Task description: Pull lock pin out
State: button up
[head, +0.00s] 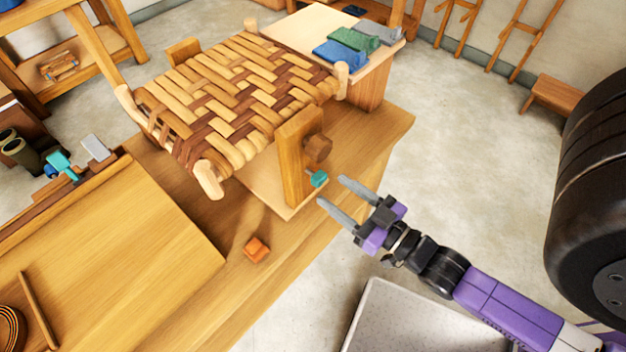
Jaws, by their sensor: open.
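A small teal lock pin head (318,179) sticks out of the wooden upright block (294,160) at the near right of the woven bark seat (235,95). A brown wooden knob (318,148) sits just above it on the same block. My gripper (331,190) is open, its two grey fingers pointing left toward the teal head. The fingertips appear close to the head, one above and one below it in the picture. I cannot tell whether they touch it. The pin's shaft is mostly hidden in the block.
An orange block (257,249) lies on the bench (290,262) in front of the seat. A flat board (110,255) lies at the left. Blue, green and grey folded pieces (352,42) lie behind the seat. A pale speckled tray (410,320) is below my arm. Floor shows at right.

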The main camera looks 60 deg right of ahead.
aim_at(323, 182)
jog(key=x, duration=0.6)
jog(key=shift+s+f+p, duration=0.1)
jog(key=shift+p, duration=0.3)
grip_shut()
dwell(1.0)
